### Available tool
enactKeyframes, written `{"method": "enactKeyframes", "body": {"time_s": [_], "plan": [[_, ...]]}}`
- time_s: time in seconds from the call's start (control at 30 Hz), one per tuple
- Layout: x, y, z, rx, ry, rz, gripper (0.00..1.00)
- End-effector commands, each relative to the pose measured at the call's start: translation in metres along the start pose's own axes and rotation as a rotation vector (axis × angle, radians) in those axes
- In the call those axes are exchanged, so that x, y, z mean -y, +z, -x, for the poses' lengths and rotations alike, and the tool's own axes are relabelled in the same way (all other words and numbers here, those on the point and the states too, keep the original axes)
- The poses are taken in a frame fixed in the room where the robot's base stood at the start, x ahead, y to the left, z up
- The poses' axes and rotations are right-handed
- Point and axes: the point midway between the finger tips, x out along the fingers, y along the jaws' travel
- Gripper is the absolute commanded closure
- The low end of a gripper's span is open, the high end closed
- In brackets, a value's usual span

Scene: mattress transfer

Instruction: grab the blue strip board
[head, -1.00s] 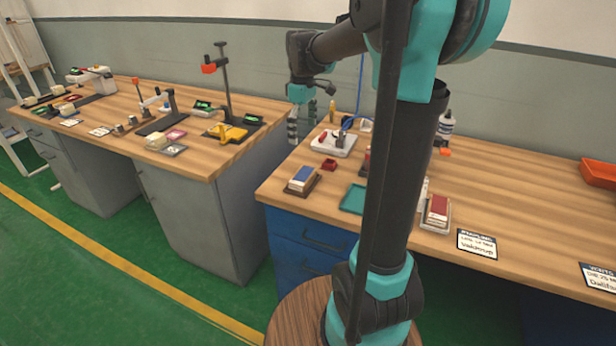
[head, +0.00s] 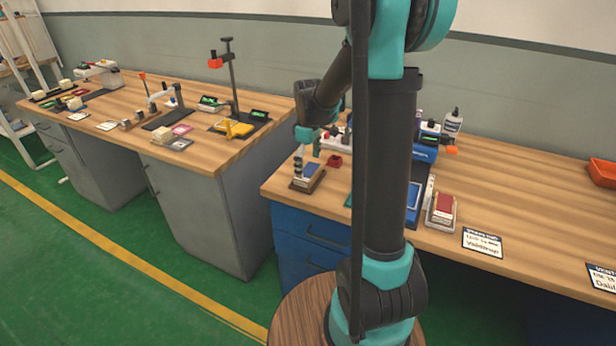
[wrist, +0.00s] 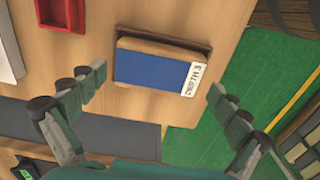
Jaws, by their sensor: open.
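The blue strip board (head: 312,168) lies on a brown tray (head: 304,188) near the front left corner of the right-hand bench. In the wrist view the board (wrist: 150,70) shows a flat blue face with a white printed label at its right end. The brown tray (wrist: 205,46) shows along its upper edge. My gripper (head: 302,158) is over the board in the head view and partly covers it. In the wrist view my gripper (wrist: 158,81) is open, with one finger on each side of the board. No contact shows, and the remaining height is hard to tell.
A small red bin (head: 334,160) stands close behind the board; it also shows in the wrist view (wrist: 62,14). A red-topped block (head: 442,204) is farther right. The bench's front edge is close to the board.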

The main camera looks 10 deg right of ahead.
Motion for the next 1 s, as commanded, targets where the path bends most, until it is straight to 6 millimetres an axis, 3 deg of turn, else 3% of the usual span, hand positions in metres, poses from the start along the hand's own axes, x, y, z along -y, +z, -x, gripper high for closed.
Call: {"method": "enactKeyframes", "body": {"time_s": [0.2,0.5,0.8,1.0], "plan": [[-0.001,-0.002,-0.028,0.0,0.0,0.0,0.0],[0.0,-0.001,-0.032,0.0,0.0,0.0,0.0],[0.0,-0.001,-0.032,0.0,0.0,0.0,0.36],[0.0,-0.001,-0.032,0.0,0.0,0.0,0.37]]}}
